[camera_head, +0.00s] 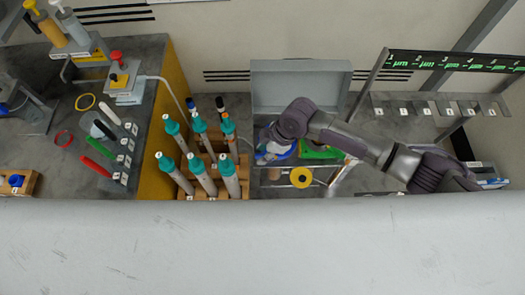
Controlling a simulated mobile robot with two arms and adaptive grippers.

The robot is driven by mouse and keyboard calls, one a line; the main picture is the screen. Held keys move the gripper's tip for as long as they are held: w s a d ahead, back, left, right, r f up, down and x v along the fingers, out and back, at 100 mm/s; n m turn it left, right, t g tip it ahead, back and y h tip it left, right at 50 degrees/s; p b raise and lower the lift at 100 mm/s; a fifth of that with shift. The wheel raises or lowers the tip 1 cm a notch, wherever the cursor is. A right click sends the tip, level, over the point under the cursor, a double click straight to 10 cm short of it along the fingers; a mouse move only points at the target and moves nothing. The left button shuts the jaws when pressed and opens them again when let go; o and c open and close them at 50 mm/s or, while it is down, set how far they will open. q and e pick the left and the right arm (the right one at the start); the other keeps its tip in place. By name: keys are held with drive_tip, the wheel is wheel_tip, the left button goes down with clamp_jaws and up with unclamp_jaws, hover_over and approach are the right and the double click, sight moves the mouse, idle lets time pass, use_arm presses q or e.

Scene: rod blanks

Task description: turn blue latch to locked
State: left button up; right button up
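My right arm comes in from the right, and its gripper (268,136) is over the left part of a grey case with a raised lid (300,82). A blue part (276,155) shows just below the gripper, partly covered by it. I cannot tell whether this is the blue latch or whether the gripper touches it. The fingers are too small and hidden to show open or shut. Other small blue parts are on a grey device (4,107) at the left edge and on a wooden block (16,181). My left gripper is not in view.
A green part (318,150) and a yellow disc (301,178) are close to my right gripper. A wooden rack (240,190) of several teal-capped cylinders stands just left. Grey counter right of the case is partly clear.

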drive_tip(key=shift+a+f, duration=0.15)
drive_tip(key=shift+f, duration=0.25)
drive_tip(key=shift+c, duration=0.3)
clamp_jaws()
